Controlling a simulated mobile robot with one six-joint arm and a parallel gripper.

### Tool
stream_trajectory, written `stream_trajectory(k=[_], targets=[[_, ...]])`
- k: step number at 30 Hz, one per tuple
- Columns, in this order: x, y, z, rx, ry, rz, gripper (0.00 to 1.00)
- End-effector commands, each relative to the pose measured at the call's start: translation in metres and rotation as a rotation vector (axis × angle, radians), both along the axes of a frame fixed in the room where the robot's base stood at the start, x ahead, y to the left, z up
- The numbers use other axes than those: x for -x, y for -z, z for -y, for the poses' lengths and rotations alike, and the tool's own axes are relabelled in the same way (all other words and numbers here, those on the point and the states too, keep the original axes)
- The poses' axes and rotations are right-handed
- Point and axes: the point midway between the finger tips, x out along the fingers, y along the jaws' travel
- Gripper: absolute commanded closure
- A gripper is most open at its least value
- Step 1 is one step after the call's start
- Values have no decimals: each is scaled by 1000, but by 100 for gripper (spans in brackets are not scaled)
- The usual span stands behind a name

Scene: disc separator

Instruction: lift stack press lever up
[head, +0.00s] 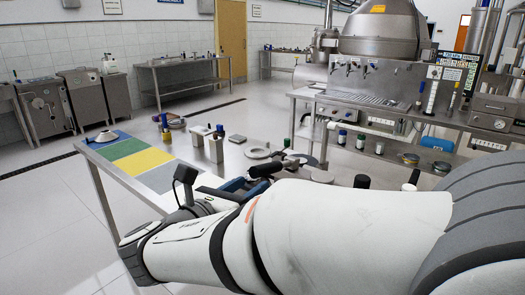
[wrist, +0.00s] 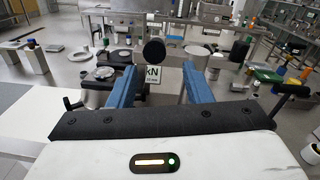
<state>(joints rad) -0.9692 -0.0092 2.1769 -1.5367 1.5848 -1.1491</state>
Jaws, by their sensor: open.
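My gripper (wrist: 159,72) is open, with its two blue fingers apart and nothing clearly held. In the wrist view a pale display marked kN (wrist: 153,76), seemingly on the stack press, shows between the fingers. A round black knob (wrist: 154,51) stands just above it, framed by the fingertips; I cannot tell whether it is the lever's end or whether it is touched. In the head view my gripper (head: 236,185) is low over the table, partly hidden by my arm. A dark knob-like part (head: 266,168) shows beside it. The press body is mostly hidden there.
The steel table (head: 235,150) holds blocks, a grey ring (head: 258,153) and several small bottles. A striped mat (head: 147,159) lies on its left part. A dark bar handle (wrist: 291,90) sticks out right of my gripper. A steel bench (head: 455,127) with machines stands behind.

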Motion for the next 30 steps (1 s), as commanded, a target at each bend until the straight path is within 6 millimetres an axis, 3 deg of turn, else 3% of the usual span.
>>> stream_trajectory(k=[4,18,29,30], targets=[[-7,-6,-2,28,-18,11,55],[-58,-5,34,24,-18,8,55],[-62,-5,37,23,-21,9,55],[-62,-5,37,23,-21,9,58]])
